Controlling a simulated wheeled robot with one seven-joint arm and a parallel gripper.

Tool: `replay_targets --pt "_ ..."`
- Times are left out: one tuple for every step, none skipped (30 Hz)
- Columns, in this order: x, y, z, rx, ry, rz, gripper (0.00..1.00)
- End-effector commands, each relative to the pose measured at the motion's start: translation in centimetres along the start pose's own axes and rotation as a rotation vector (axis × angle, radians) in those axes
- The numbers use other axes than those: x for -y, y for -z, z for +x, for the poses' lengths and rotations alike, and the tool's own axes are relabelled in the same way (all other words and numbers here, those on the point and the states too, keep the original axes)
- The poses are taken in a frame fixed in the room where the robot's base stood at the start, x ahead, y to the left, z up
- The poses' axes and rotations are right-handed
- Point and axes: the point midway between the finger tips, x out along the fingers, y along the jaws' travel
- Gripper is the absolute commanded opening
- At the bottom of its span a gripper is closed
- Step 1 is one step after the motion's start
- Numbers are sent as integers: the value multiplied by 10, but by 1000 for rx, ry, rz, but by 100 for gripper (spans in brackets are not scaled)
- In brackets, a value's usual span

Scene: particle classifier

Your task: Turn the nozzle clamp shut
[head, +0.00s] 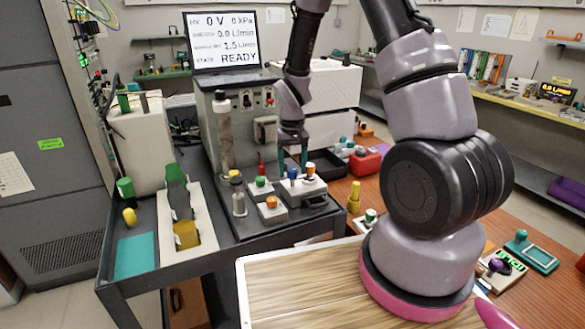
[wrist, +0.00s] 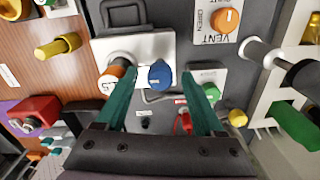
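My gripper (wrist: 158,74) is open and points down over the instrument panel, its two green fingers apart. In the wrist view a blue knob (wrist: 160,75) shows between the fingertips; whether they touch it I cannot tell. An orange-topped knob (wrist: 113,76) sits on the same white block, just left of the left fingertip. No readable label tells me which part is the nozzle clamp. In the head view the blue knob (head: 293,173) and my gripper (head: 292,158) show beside the tall grey instrument.
A green knob (wrist: 208,92) and a red part (wrist: 183,122) lie close to the right finger. An orange VENT knob (wrist: 229,20), marked OPEN, is at the upper right. A monitor (head: 226,38) reads READY.

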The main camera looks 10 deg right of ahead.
Motion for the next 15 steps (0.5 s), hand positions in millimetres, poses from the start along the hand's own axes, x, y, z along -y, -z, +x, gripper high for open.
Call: replay_targets --pt "0 0 0 0 0 0 70" --pt "0 0 0 0 0 -1 70" --pt "0 0 0 0 0 -1 70" --pt "0 0 0 0 0 -1 70" --pt "0 0 0 0 0 -1 70" --pt "0 0 0 0 0 -1 70" --pt "0 0 -1 0 0 -1 70" --pt "0 0 -3 -1 0 -1 70" --pt "0 0 -6 -1 0 0 70" --pt "0 0 -9 -2 1 0 70" --pt "0 1 -13 -3 1 0 70" --pt "0 1 -19 -4 1 0 70" --pt "0 1 -25 -4 1 0 70" --pt "0 1 -31 -5 1 -1 70" --pt "0 1 -39 -5 1 -1 70"
